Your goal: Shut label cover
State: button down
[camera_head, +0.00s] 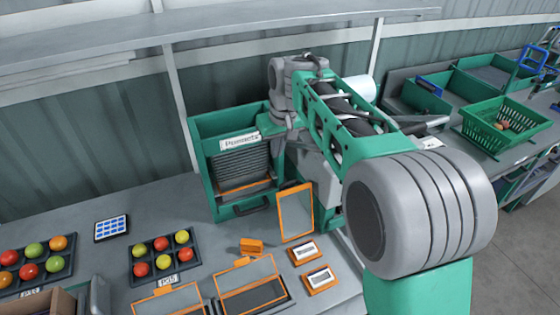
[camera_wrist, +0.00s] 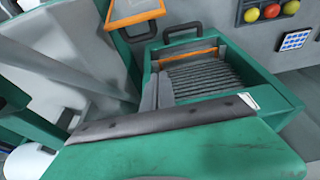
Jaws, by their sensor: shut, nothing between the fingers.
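An orange-framed panel with a grey pane (camera_head: 296,212) stands raised and tilted beside a grey housing (camera_head: 322,182), right of the punnet dispenser. It looks like the label cover, though no label names it. Part of its orange frame (camera_wrist: 134,17) shows at the top of the wrist view. My gripper (camera_head: 271,125) is at the dispenser's upper right corner, above and apart from the panel. It is shut and empty. Its fingertips are hard to make out in the head view. A green body with a dark bar fills the bottom of the wrist view.
The green punnet dispenser (camera_head: 207,176) holds stacked dark punnets. Orange-framed flat covers (camera_head: 248,292) and small orange-edged label holders (camera_head: 318,279) lie at the bench front. An orange block (camera_head: 251,246) sits near the panel. Tomato trays (camera_head: 163,282) stand left. Green crates (camera_head: 463,128) are at right.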

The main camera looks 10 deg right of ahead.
notch_tip(320, 180, down, 9)
jog(key=s+p, duration=0.1)
jog(key=p, duration=0.2)
jog(key=shift+d+f+p, duration=0.15)
jog(key=shift+p, duration=0.15)
jog(key=shift+s, duration=0.15)
